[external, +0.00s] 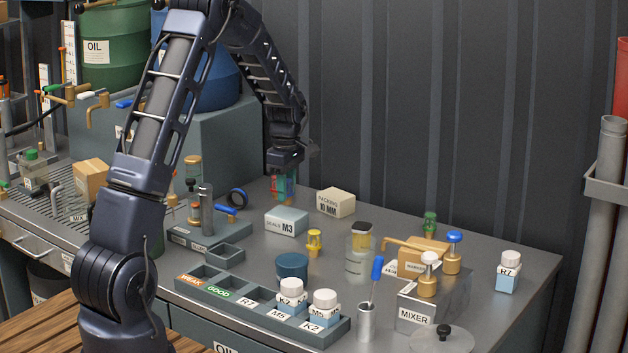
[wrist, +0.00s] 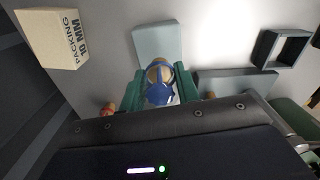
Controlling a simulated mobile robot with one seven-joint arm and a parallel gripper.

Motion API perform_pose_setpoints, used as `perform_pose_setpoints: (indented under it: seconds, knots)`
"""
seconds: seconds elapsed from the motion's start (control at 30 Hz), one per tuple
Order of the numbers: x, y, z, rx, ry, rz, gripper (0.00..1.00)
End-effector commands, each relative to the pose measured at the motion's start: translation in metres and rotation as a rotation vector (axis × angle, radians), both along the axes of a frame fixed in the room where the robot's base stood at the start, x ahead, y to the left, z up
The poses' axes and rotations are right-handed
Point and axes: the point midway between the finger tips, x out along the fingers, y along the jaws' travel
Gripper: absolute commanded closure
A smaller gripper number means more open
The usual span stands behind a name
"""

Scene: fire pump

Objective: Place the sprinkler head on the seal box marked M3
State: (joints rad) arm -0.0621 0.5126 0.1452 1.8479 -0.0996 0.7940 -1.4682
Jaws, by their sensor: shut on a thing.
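The seal box marked M3 (external: 287,222) is a pale blue-grey block on the bench, its top bare. In the wrist view its pale top (wrist: 157,40) lies just beyond the fingertips. My gripper (external: 284,188) is over the back of the bench, behind the box. Its green fingers are shut on a small blue and brass-coloured piece, which I take to be the sprinkler head (wrist: 160,84).
The packing box (external: 336,203) stands right of the seal box. A yellow fitting (external: 314,242) stands in front, and a green one (external: 430,222) farther right. A small open tray (external: 224,254) and a glass jar (external: 360,255) are nearby. An orange-red piece (wrist: 108,108) shows beside my gripper.

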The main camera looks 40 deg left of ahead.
Motion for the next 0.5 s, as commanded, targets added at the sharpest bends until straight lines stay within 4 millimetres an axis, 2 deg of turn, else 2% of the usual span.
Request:
perform_pose_setpoints:
  seconds: [0.1,0.17,0.5]
  knots:
    - [0.000,0.000,-0.017,0.000,0.002,0.000,0.92]
    - [0.000,0.000,-0.022,0.000,0.001,0.000,0.92]
    - [0.000,0.000,-0.024,0.000,-0.001,0.000,0.92]
